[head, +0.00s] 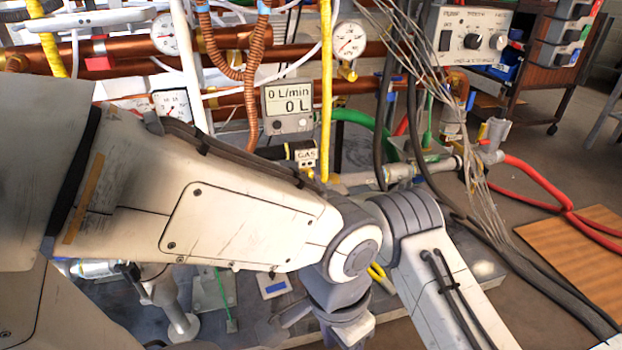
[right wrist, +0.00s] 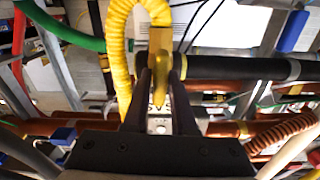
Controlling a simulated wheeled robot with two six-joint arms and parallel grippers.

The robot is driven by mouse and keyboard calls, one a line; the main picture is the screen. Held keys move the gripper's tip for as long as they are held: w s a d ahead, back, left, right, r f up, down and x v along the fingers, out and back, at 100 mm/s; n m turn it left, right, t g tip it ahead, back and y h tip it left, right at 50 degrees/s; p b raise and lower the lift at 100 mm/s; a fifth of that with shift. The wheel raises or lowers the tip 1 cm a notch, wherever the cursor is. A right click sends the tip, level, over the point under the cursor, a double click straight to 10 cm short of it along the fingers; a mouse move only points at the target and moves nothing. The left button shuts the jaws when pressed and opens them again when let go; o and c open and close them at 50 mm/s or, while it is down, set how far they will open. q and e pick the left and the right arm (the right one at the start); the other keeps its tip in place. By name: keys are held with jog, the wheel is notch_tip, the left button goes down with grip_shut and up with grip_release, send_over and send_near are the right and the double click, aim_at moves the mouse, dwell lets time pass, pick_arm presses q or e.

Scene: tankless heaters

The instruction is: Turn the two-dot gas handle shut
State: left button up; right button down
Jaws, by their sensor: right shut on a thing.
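In the right wrist view, my right gripper (right wrist: 161,75) is shut on the yellow gas handle (right wrist: 159,38), whose lever shows between and beyond the dark fingers. A small pale tag with dark marks (right wrist: 158,126) sits behind the fingers.
A yellow hose (right wrist: 120,50) loops close beside the fingers; a black pipe (right wrist: 235,68) runs to their right. In the head view, a meter (head: 290,108), a gauge (head: 349,40) and copper pipes crowd the space behind. Cables and a red hose (head: 540,180) lie at right.

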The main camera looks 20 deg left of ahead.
jog(key=m, duration=0.4)
jog(key=shift+w+d, duration=0.15)
jog(key=shift+d, duration=0.05)
jog(key=m, duration=0.4)
jog(key=shift+w+d+m+p, duration=0.1)
jog(key=shift+m+p, duration=0.3)
jog(key=shift+w+d+f+m, duration=0.1)
jog(key=shift+f+m, duration=0.05)
jog(key=shift+m, duration=1.95)
jog(key=shift+f+m, duration=0.1)
jog(key=shift+m, duration=2)
jog(key=c, duration=0.8)
grip_release()
